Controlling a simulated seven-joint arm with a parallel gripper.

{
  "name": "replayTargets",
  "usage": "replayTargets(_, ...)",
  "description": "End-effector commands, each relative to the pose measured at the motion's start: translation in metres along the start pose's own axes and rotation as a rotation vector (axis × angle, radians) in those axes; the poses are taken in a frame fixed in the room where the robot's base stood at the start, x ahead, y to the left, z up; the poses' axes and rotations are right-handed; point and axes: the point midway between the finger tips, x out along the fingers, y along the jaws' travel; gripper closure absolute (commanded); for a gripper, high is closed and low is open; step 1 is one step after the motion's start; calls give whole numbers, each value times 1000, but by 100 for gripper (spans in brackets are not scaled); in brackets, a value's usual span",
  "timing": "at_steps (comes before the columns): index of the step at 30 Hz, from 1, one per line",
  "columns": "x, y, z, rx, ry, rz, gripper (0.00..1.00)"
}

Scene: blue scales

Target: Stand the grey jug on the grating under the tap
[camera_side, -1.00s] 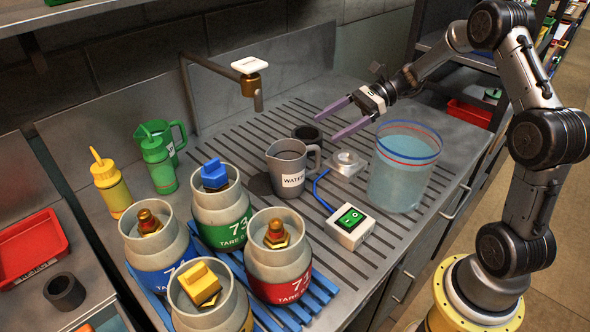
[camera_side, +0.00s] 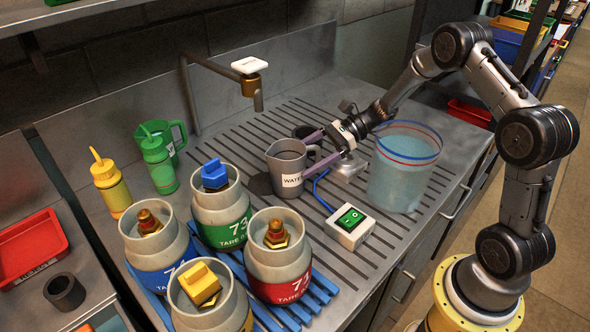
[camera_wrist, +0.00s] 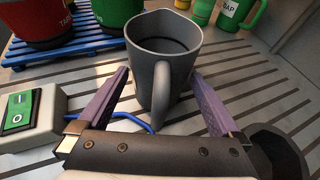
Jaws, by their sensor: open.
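The grey jug (camera_side: 287,170), labelled "WATER", stands upright on the slotted grating (camera_side: 330,118), in front of and to the right of the tap (camera_side: 250,78). In the wrist view the jug (camera_wrist: 160,55) is upright with its handle towards me. My gripper (camera_side: 312,152) is at the jug's handle side, low over the grating.
A clear water bucket (camera_side: 403,170) stands right of my gripper. Several gas cylinders (camera_side: 222,215) stand on a blue pallet at front left. A dark ring (camera_side: 306,132) lies behind the jug.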

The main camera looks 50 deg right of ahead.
Motion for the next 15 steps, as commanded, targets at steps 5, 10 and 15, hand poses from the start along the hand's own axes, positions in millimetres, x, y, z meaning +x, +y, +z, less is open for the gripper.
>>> replayTargets(5, 2, 0, 0, 0, 0, -1, 0)
replayTargets(10, 1, 0, 0, 0, 0, 0, 18)
replayTargets(15, 1, 0, 0, -1, 0, -1, 49)
